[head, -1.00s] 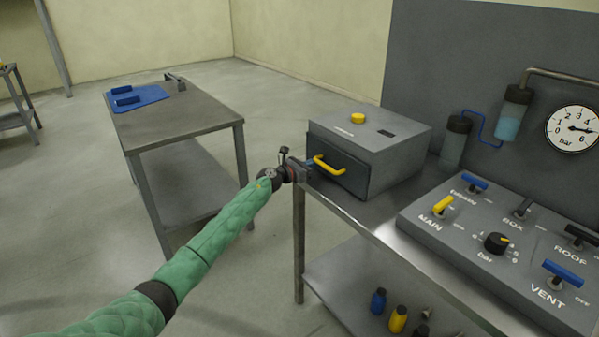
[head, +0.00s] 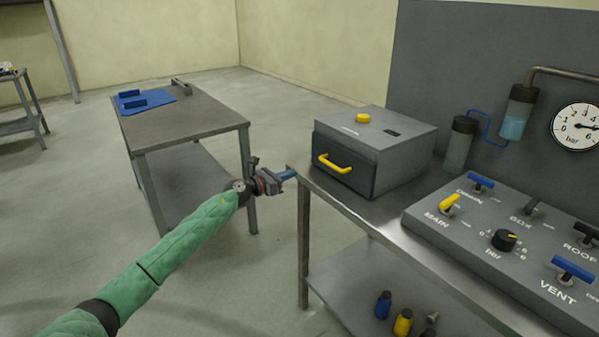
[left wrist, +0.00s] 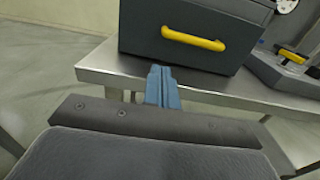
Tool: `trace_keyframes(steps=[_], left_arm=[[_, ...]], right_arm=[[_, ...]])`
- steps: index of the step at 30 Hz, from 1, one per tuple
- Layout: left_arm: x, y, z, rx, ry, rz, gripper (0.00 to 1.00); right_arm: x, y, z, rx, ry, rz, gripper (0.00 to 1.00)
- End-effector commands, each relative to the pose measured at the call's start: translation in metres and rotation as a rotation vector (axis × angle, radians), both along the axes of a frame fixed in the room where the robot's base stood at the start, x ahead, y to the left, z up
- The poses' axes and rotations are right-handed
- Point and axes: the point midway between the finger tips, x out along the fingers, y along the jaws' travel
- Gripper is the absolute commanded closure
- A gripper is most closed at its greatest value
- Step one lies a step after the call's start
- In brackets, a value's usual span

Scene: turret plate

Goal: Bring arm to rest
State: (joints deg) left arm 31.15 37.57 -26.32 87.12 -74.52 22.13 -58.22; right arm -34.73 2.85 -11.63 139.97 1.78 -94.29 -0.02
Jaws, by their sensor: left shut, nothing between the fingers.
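My left arm, in a green padded sleeve, reaches in from the lower left of the head view. My left gripper (head: 287,175) is beside the left corner of the steel bench (head: 375,222), apart from the box's yellow handle (head: 335,164). Its blue fingers are together with nothing between them; they also show in the left wrist view (left wrist: 161,88), pointing toward the bench edge. The grey box (head: 385,148) stands on the bench with its front closed. The yellow handle (left wrist: 193,40) is ahead of the fingers in the left wrist view. My right gripper is not in view.
A control panel (head: 475,243) with blue and yellow levers and a knob sits right on the bench. A pressure gauge (head: 577,127) is on the grey wall. Bottles (head: 403,322) stand on the lower shelf. A second table (head: 190,115) carries a blue mat (head: 150,99). Open floor lies between.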

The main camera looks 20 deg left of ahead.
Motion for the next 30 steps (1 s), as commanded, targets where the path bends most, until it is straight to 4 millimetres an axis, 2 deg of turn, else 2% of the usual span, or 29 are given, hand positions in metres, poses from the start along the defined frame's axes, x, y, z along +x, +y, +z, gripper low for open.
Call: trace_keyframes(steps=[8, 14, 17, 22, 27, 30], left_arm=[[-0.002, 0.003, 0.001, -0.043, 0.028, 0.006, 1.00], [0.013, 0.026, 0.019, -0.244, 0.045, 0.138, 1.00], [0.019, 0.042, 0.034, -0.405, 0.048, 0.220, 1.00], [0.018, 0.066, 0.076, -0.756, 0.036, 0.344, 1.00], [0.002, 0.088, 0.120, -1.153, 0.029, 0.442, 1.00], [-0.012, 0.092, 0.140, -1.396, 0.041, 0.488, 1.00]], right_arm=[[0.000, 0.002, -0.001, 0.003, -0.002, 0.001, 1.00], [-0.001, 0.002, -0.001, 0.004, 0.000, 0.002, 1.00], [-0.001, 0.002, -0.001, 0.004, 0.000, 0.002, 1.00], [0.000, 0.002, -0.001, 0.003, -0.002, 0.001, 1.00], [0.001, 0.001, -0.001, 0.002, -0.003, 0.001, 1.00], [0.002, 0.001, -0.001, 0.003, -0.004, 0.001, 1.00]])
